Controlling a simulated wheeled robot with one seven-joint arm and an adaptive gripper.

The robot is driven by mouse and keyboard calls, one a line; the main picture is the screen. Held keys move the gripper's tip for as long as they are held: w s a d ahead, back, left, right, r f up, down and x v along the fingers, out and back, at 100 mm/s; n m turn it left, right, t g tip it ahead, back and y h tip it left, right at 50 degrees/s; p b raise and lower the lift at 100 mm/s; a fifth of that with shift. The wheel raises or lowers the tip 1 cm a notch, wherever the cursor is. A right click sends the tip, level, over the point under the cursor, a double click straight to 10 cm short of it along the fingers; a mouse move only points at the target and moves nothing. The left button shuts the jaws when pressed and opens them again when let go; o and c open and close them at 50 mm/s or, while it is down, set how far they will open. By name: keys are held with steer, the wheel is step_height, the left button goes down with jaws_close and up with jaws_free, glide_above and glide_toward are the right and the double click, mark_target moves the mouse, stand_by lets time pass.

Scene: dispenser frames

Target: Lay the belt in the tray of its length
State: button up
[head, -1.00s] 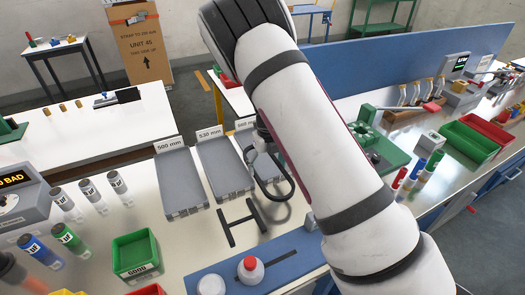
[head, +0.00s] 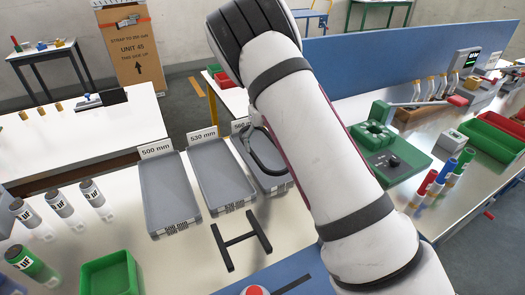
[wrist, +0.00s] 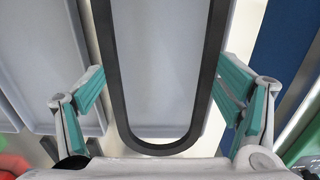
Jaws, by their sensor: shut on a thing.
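The belt (head: 249,153) is a dark closed loop, seen over the third tray (head: 277,186) in the head view. In the wrist view the belt (wrist: 156,148) is a long rounded loop above a pale grey tray floor. My gripper (wrist: 165,95) has its teal-padded fingers on the two outer sides of the loop, shut on it. I cannot tell whether the belt touches the tray floor. The 500 mm tray (head: 168,190) and 530 mm tray (head: 220,175) look empty. The third tray's label (head: 238,127) is partly hidden by my arm.
A black H-shaped piece (head: 241,240) lies in front of the trays. A green bin (head: 108,277) and several bottles (head: 60,203) stand at the left. A green fixture (head: 385,135) is right of my arm, and a blue panel (head: 400,60) runs behind.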

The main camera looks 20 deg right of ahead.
mark_target(263, 157)
steer(key=shift+w+f+b, duration=0.15)
steer(key=shift+w+b, duration=0.2)
steer(key=shift+w, duration=0.15)
steer(key=shift+f, duration=1.7)
steer(key=shift+f, duration=0.1)
steer(key=o, duration=1.1)
step_height(263, 157, up, 12)
steer(key=shift+s+d+r+p, duration=0.1)
steer(key=shift+r+p, duration=0.1)
steer(key=shift+p, duration=0.2)
